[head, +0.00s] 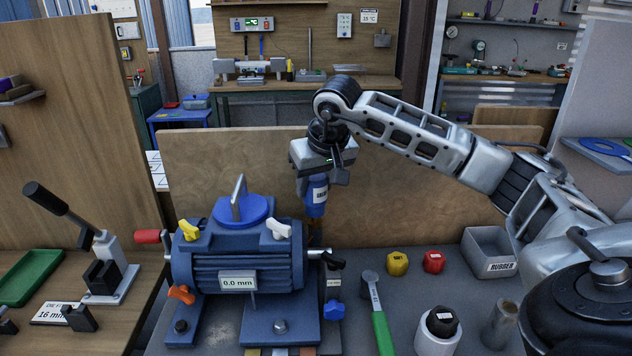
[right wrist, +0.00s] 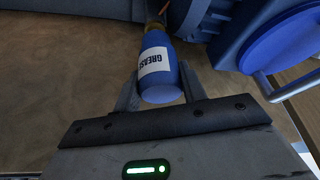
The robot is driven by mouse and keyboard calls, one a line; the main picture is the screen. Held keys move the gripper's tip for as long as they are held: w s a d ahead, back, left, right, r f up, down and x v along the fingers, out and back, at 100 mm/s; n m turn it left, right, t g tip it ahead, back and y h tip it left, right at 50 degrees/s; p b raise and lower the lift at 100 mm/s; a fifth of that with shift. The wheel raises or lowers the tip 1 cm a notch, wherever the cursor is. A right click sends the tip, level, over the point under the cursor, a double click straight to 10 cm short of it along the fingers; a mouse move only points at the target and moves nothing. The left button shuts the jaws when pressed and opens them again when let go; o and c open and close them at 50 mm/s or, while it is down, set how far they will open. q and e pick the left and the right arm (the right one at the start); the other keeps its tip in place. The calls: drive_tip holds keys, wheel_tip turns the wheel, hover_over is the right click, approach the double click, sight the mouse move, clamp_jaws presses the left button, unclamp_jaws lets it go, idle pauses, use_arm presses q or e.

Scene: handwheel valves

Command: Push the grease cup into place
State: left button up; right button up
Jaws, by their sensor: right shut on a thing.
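The grease cup (head: 316,196) is a blue bottle with a white label, hanging below my right gripper (head: 318,176) just right of the blue motor (head: 262,262). In the right wrist view the cup (right wrist: 163,83) lies between the two fingers of my right gripper (right wrist: 158,90), which is shut on it. Its label reads GREASE, and its narrow brass-coloured end points away from the palm, close beside the motor housing (right wrist: 228,22). Whether that end touches any fitting cannot be told. My left gripper is not in view.
A wooden panel (head: 420,190) stands behind the motor. Right of it on the grey bench are a green-handled tool (head: 381,325), yellow (head: 397,263) and red (head: 433,261) knobs and a RUBBER bin (head: 490,245). A lever press (head: 105,265) and green tray (head: 30,277) are at left.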

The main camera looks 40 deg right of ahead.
drive_tip(key=shift+s+a+f, duration=0.1)
drive_tip(key=shift+a+f, duration=0.1)
drive_tip(key=shift+f, duration=0.5)
drive_tip(key=shift+c, duration=0.5)
drive_tip(key=shift+f+b, duration=0.15)
drive_tip(key=shift+b, duration=0.15)
drive_tip(key=shift+c, duration=1.1)
drive_tip(key=shift+r+p, duration=0.5)
drive_tip(key=shift+p, duration=0.15)
drive_tip(key=shift+r, duration=0.25)
drive_tip(key=shift+d+r, duration=0.1)
drive_tip(key=shift+d, duration=0.2)
drive_tip(key=shift+r+p, duration=0.1)
drive_tip(key=shift+p, duration=0.3)
drive_tip(key=shift+a+f, duration=0.1)
drive_tip(key=shift+f, duration=0.1)
